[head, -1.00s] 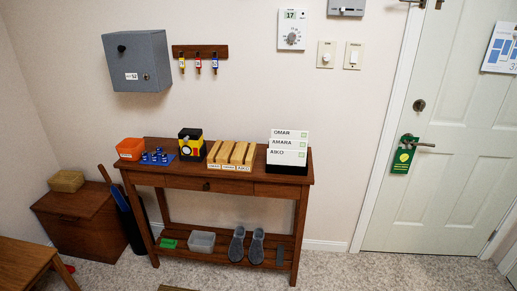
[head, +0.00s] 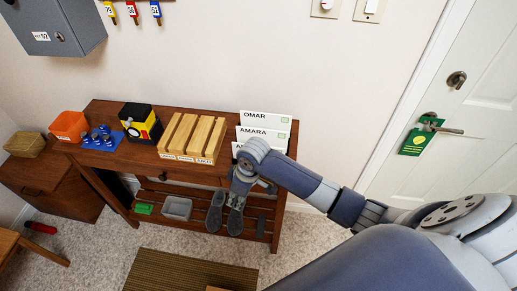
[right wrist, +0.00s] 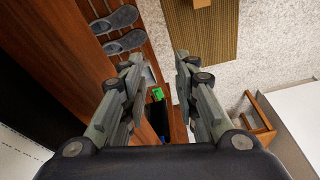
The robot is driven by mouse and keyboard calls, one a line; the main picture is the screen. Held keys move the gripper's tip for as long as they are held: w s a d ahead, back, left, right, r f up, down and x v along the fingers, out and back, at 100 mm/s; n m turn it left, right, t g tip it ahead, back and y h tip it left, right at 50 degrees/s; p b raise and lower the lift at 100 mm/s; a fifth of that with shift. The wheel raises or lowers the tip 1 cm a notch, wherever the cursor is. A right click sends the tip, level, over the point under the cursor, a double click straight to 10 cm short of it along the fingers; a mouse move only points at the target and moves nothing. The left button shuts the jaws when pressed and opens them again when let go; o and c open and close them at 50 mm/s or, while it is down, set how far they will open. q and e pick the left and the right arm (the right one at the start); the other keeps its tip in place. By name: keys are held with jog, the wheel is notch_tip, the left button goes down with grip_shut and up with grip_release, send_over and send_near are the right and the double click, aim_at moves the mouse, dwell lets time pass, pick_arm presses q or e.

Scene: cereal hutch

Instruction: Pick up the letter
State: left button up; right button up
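White name cards or envelopes stand upright in a rack at the right end of the console table: OMAR (head: 266,117), AMARA (head: 263,133), and a third mostly hidden behind my right arm. A small pale flat item (head: 215,289) lies on the brown doormat, cut off by the bottom edge; it also shows at the top of the right wrist view (right wrist: 201,4). I cannot tell whether it is the letter. My right gripper (head: 243,184) points down at the table's front edge, below the rack. In the right wrist view it is open and empty (right wrist: 160,85). My left gripper is out of view.
The console table (head: 130,165) also bears an orange bin (head: 69,127), a yellow-black box (head: 140,124) and a wooden slotted block (head: 193,136). Grey slippers (head: 215,212) sit on its lower shelf. The doormat (head: 175,272) and carpet lie in front.

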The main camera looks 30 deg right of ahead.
jog(key=w+d+r+n, duration=0.1)
jog(key=w+d+r, duration=0.1)
jog(key=r, duration=0.4)
jog(key=w+d+r+g+h, duration=0.1)
jog(key=w+d+r, duration=0.1)
jog(key=d+r, duration=0.2)
jog(key=w+d+r+n+h+p, duration=0.1)
jog(key=d+r, duration=0.3)
jog(key=r, duration=0.6)
jog(key=shift+w+r+n+g, duration=0.15)
jog(key=shift+w+n+g, duration=0.15)
jog(key=shift+w, duration=0.6)
jog(key=shift+d+r, duration=0.25)
jog(key=shift+f, duration=0.2)
notch_tip(320, 180, down, 5)
jog(key=shift+w+r+p, duration=0.1)
jog(key=shift+r+p, duration=0.1)
jog(key=shift+p, duration=0.25)
jog(key=shift+f+p, duration=0.4)
jog(key=shift+f, duration=0.2)
jog(key=f, duration=0.2)
jog(key=f+p, duration=0.1)
jog(key=shift+s+d+f, duration=0.1)
jog(key=shift+s+f, duration=0.15)
jog(key=shift+f, duration=0.4)
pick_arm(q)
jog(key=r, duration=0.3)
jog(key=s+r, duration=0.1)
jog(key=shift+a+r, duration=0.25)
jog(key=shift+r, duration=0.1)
